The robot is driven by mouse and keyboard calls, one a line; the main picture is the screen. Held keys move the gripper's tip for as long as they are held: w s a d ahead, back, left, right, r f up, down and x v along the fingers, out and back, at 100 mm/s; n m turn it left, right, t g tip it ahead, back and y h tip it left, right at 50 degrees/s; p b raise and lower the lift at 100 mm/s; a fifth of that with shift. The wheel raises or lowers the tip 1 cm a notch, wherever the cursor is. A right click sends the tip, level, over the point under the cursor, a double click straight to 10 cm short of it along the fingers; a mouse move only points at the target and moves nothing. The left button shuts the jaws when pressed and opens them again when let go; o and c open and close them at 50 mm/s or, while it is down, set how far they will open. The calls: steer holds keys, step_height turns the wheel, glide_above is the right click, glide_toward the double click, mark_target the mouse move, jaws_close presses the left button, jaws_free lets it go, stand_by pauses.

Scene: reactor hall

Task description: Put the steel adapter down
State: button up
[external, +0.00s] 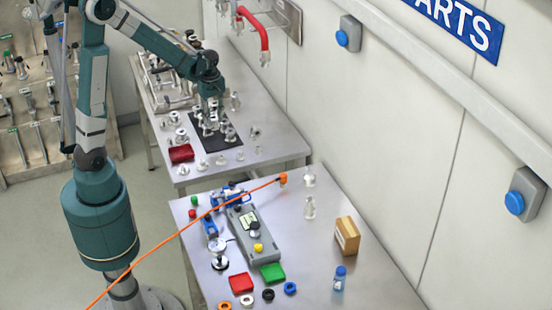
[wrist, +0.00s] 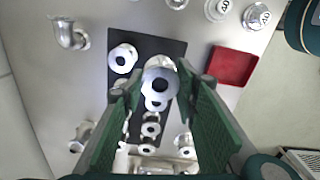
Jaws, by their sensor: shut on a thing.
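My gripper (external: 211,103) is over the black mat on the far steel table. In the wrist view, my gripper (wrist: 162,86) has its green-padded fingers on both sides of a steel adapter (wrist: 158,76), a round flanged piece with a dark bore, and is shut on it. The black mat (wrist: 170,47) lies below, with several other steel fittings on it. The mat (external: 229,143) also shows in the external view. There the held adapter cannot be told apart from the fittings around it. The gap between the adapter and the mat cannot be judged.
A red tray (wrist: 231,67) lies beside the mat; it also shows in the external view (external: 181,153). A bent steel pipe (wrist: 69,34) and several loose fittings surround the mat. The near table (external: 375,255) holds a grey device (external: 262,243) and a cardboard box (external: 347,235).

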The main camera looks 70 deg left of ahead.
steer(key=w+d+m+p, duration=0.1)
steer(key=w+d+m, duration=0.2)
steer(key=w+d, duration=0.35)
steer(key=w+d+m+p, duration=0.15)
steer(key=w+d, duration=0.25)
steer(key=d, duration=0.6)
steer(key=m+p, duration=0.4)
steer(key=m, duration=0.9)
glide_above(296, 248)
steer(key=shift+f, duration=0.1)
steer(key=shift+w+f, duration=0.1)
steer(key=shift+f, duration=2.8)
steer(key=shift+f+p, duration=0.45)
steer(key=shift+f, duration=1.65)
